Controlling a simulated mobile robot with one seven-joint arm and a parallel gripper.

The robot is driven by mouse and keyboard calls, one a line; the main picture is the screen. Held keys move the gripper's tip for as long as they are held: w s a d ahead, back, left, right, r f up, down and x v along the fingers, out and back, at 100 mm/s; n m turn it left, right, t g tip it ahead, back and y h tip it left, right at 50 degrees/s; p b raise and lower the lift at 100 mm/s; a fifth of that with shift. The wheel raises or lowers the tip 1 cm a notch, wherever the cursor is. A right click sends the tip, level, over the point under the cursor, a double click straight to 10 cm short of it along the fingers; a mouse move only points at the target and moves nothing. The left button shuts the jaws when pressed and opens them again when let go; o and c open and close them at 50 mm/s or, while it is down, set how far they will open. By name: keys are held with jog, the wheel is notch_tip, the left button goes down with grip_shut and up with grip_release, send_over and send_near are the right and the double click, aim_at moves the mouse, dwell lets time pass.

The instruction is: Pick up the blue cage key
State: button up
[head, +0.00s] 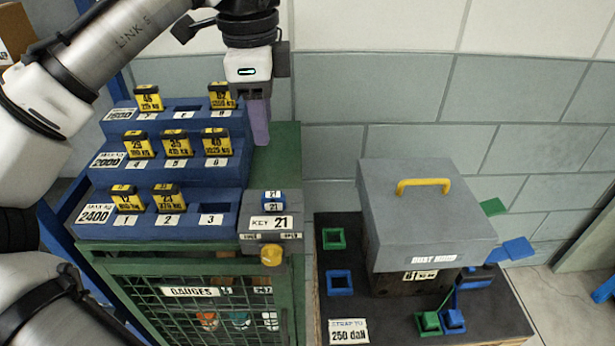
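The blue cage key (274,200), marked 21, sits in the top of a grey lock box (268,222) labelled KEY 21. The box is at the right end of the blue stepped rack, on top of the green cage. My gripper (260,135) points down above and behind the key, near the rack's upper right end, apart from the key. I see its fingers from the side as one purple-grey shape, so their gap is hidden. Nothing clearly shows held in it.
The blue stepped rack (222,197) holds several yellow numbered blocks left of the key. A yellow knob (271,256) is on the cage (288,165) front below the lock box. To the right, a grey dust hood (430,220) with a yellow handle stands on a dark-topped bench (385,318).

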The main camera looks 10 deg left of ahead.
send_over(273, 194)
jog(key=shift+g, duration=0.4)
jog(key=f, duration=0.5)
jog(key=a+f, duration=0.1)
jog(key=f, duration=0.1)
jog(key=shift+s+f, duration=0.25)
jog(key=shift+f, duration=0.1)
jog(key=shift+w+d+f, duration=0.1)
jog(key=shift+d+f, duration=0.05)
jog(key=shift+f, duration=0.85)
jog(key=shift+w+d+f, duration=0.1)
jog(key=shift+d+f, duration=0.1)
jog(key=shift+f, duration=0.75)
jog(key=shift+d+f, duration=0.15)
jog(key=shift+f, duration=0.85)
grip_shut()
